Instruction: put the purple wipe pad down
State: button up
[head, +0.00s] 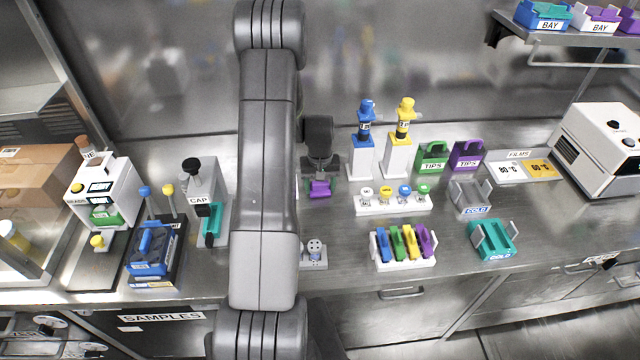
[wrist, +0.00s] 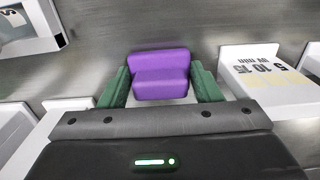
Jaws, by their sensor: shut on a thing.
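The purple wipe pad (wrist: 161,75) is between the two green-tipped fingers of my gripper (wrist: 162,86) in the wrist view, and the fingers are shut on it. It looks like a small block with a step across its middle. In the head view the pad (head: 319,189) shows just below the dark body of my gripper (head: 319,172), over the back of the steel bench and left of the blue-topped bottle stand. I cannot tell whether the pad touches the bench. My arm hides part of the bench to its left.
A blue-topped dispenser (head: 364,140) and a yellow-topped one (head: 400,138) stand close on the right. A white rack with several round caps (head: 393,200) is in front of them. A white-based rack of coloured pieces (head: 403,250) is nearer. Bare bench (head: 345,228) lies between.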

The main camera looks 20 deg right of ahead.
aim_at(320, 183)
jog(key=shift+f, duration=0.15)
jog(key=o, duration=1)
jog(key=shift+o, duration=0.2)
notch_tip(320, 183, up, 12)
jog(key=b, duration=0.2)
jog(key=shift+b, duration=0.3)
notch_tip(320, 183, down, 12)
jog(key=p, duration=0.2)
jog(key=shift+p, duration=0.3)
jog(key=shift+r, duration=0.6)
